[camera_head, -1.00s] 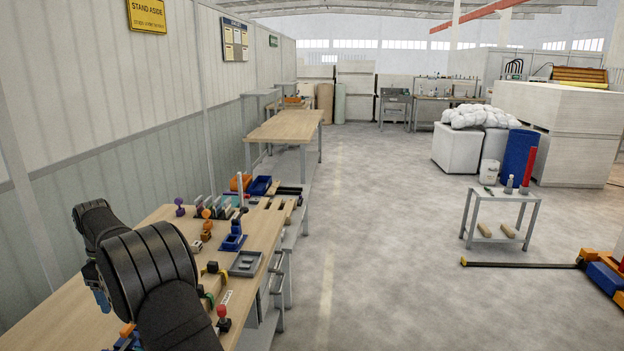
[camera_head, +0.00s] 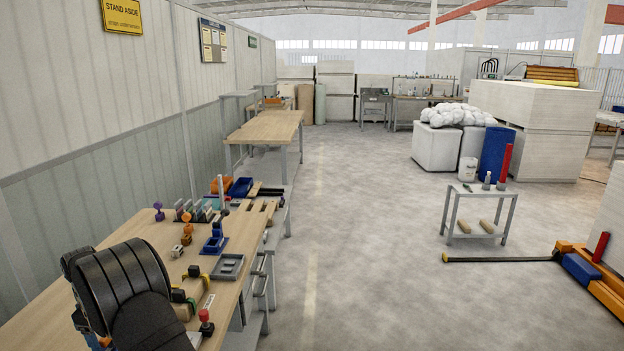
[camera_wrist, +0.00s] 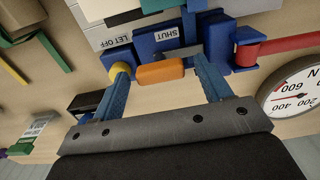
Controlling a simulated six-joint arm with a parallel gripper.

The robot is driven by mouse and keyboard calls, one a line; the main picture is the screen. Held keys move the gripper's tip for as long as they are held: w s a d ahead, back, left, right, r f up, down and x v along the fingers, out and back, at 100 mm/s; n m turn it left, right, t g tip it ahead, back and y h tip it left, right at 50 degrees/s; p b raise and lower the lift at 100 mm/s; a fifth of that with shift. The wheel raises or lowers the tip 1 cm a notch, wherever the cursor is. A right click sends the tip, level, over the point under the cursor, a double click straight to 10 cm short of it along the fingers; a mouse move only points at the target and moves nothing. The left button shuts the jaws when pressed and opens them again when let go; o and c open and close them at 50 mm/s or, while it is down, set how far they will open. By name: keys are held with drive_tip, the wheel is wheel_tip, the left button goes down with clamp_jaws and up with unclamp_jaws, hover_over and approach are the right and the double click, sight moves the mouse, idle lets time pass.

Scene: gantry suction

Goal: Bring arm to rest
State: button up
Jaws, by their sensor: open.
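My arm bends over the workbench (camera_head: 130,225) at the lower left of the head view, where its dark links hide the jaws. In the wrist view my gripper (camera_wrist: 162,72) has its two blue fingers spread apart. An orange block (camera_wrist: 160,73) shows between the fingertips, in front of a blue fixture (camera_wrist: 168,38) labelled SHUT. A gap shows between the block and each finger, so nothing appears gripped. I cannot tell how far the block is from the fingers in depth.
In the wrist view a dial gauge (camera_wrist: 292,100) and a red bar (camera_wrist: 285,47) are at the right, and a yellow knob (camera_wrist: 119,71) is by the left fingertip. A grey tray (camera_head: 228,267) and a red-topped knob (camera_head: 205,317) are on the bench. The aisle floor (camera_head: 350,220) is clear.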

wheel_tip(320, 180, up, 18)
wheel_tip(320, 180, down, 18)
drive_tip(key=shift+r, duration=0.15)
drive_tip(key=shift+f+m, duration=0.2)
drive_tip(key=shift+m, duration=0.1)
drive_tip(key=m, duration=0.3)
drive_tip(key=shift+m, duration=0.4)
drive_tip(key=m, duration=0.3)
drive_tip(key=shift+m, duration=0.4)
drive_tip(key=m, duration=0.4)
drive_tip(key=shift+m, duration=2.3)
